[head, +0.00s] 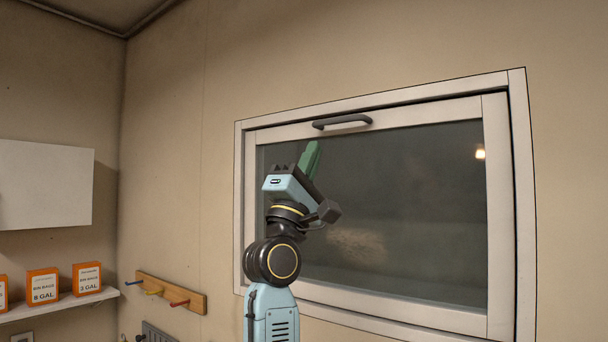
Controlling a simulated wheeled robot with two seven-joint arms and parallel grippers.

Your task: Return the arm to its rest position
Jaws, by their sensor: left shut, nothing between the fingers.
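My left gripper (309,160) is raised in front of the window, with its green fingers pointing up. It is shut and empty. The fingertips are below the dark handle (342,121) on the window's top rail and look apart from it. My left arm stands upright below the gripper, in front of the left part of the glass. My right gripper is not in the head view.
The white-framed window (400,200) fills the right side of the wall. At left are a white cabinet (45,185), a shelf (60,306) with orange bin bag boxes (42,286), and a wooden peg rack (170,293). The wall between is bare.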

